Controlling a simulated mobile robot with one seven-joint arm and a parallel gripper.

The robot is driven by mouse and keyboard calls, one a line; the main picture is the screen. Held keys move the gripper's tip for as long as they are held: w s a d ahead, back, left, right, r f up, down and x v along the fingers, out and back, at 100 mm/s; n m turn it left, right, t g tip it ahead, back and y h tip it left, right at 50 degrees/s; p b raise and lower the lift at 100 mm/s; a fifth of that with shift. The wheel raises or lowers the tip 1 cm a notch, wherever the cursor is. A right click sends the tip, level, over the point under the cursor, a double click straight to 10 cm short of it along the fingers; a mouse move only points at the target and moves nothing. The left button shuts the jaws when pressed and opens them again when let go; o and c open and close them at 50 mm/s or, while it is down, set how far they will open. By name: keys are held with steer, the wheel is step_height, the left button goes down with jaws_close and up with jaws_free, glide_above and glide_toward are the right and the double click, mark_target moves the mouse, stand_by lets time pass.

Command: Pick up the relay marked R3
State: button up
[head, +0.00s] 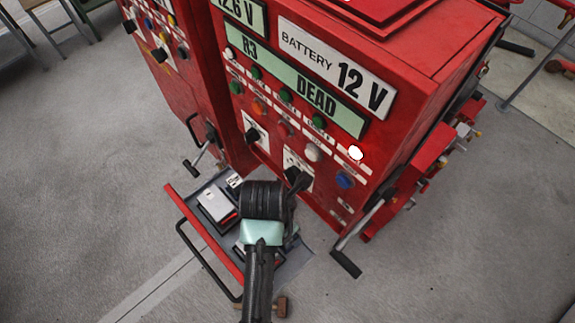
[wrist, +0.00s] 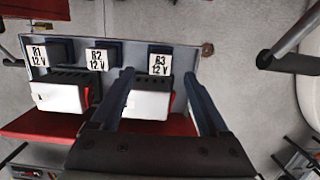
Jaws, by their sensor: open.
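The relay marked R3 (wrist: 160,64) is a small dark block with a white "R3 12 V" label, standing at the right of a row in the drawer (head: 185,207). Relays R1 (wrist: 39,54) and R2 (wrist: 97,57) stand to its left. My gripper (wrist: 158,76) is open and empty. In the wrist view its two fingers point toward R3, with the label showing between the tips; I cannot tell whether they touch it. In the head view my wrist covers the fingers and most of the drawer's right part.
Two white boxes with black tops, the left one (wrist: 58,97) and the right one (wrist: 146,104), sit in front of the relays. The red cabinet (head: 410,75) rises behind the drawer, showing "R3 DEAD" (head: 297,92). A crank handle (head: 346,262) juts out at right.

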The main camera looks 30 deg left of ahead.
steer(key=f, duration=0.7)
steer(key=shift+w+d+f+p, duration=0.1)
steer(key=shift+w+d+p, duration=0.05)
steer(key=shift+w+p, duration=0.2)
jaws_close()
